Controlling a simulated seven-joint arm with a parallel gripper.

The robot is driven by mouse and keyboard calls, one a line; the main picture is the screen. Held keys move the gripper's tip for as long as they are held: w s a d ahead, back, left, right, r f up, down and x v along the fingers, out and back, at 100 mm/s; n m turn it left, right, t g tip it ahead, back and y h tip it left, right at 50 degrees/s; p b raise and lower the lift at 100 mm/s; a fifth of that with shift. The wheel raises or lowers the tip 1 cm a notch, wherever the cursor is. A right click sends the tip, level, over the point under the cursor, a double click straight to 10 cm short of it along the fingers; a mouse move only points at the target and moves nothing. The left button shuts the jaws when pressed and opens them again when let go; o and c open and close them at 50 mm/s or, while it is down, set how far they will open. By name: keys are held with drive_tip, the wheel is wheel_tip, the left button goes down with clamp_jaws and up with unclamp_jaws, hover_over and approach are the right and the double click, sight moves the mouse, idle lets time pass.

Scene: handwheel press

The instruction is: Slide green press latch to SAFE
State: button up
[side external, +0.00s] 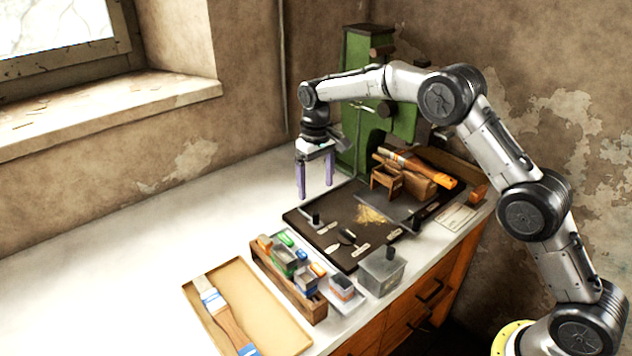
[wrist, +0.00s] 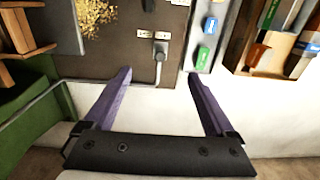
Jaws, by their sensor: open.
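The green press (side external: 357,100) stands at the back of the bench, partly hidden behind my arm; its green side also shows at the left of the wrist view (wrist: 35,125). A dark board (side external: 290,216) lies in front of it. Near the board's edge is a small upright dark knob (side external: 316,217) with pale labels beside it, also in the wrist view (wrist: 160,55). The label text is too small to read, and I cannot tell whether this is the latch. My gripper (side external: 316,189) is open and empty, pointing down above the bench; in the wrist view its purple fingers (wrist: 158,77) stand wide apart.
A wooden box of small coloured items (side external: 318,305) and a tray with a paintbrush (side external: 195,290) lie toward the front. A grey container (side external: 382,272) stands beside the board. Brushes and wooden blocks (side external: 415,180) crowd its far right. The pale bench at left is clear.

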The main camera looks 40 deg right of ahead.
sight(317, 211)
wheel_tip(317, 211, down, 10)
drive_tip(key=shift+r, duration=0.1)
idle(0.4)
clamp_jaws()
drive_tip(key=shift+d, duration=1.45)
drive_tip(key=shift+o, duration=0.4)
unclamp_jaws()
